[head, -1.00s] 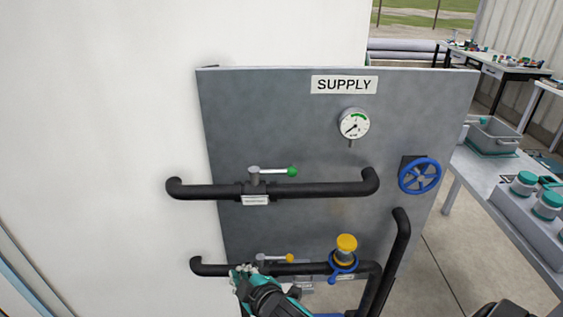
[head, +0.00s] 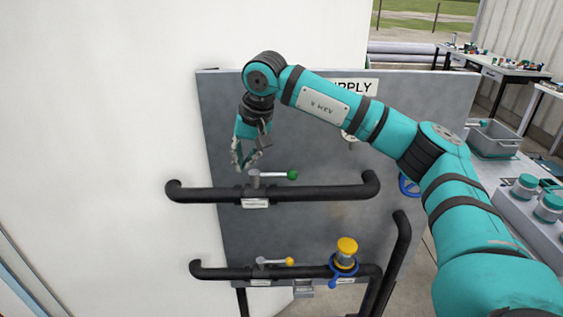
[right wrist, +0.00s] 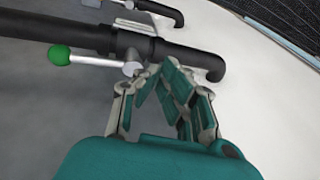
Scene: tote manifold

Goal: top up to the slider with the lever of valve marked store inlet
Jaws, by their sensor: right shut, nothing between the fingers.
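On the upper black pipe (head: 320,192) sits a valve with a lever (head: 272,174) ending in a green knob. The lever points right along the pipe; it also shows in the right wrist view (right wrist: 92,60). The small label (head: 256,203) under this valve is unreadable. On the lower pipe, a valve lever with a yellow knob (head: 275,261) also points right. My right gripper (head: 243,168) is shut and empty, pointing down just above and left of the upper valve. In the right wrist view its fingertips (right wrist: 163,72) are beside the valve stem; contact cannot be told. My left gripper is not in view.
My right arm hides most of the gauge and part of the SUPPLY sign (head: 352,87). A blue handwheel (head: 408,186) is partly covered. A yellow-capped fitting (head: 346,247) stands on the lower pipe. A white wall (head: 100,120) is close on the left. A grey tote (head: 492,139) stands at right.

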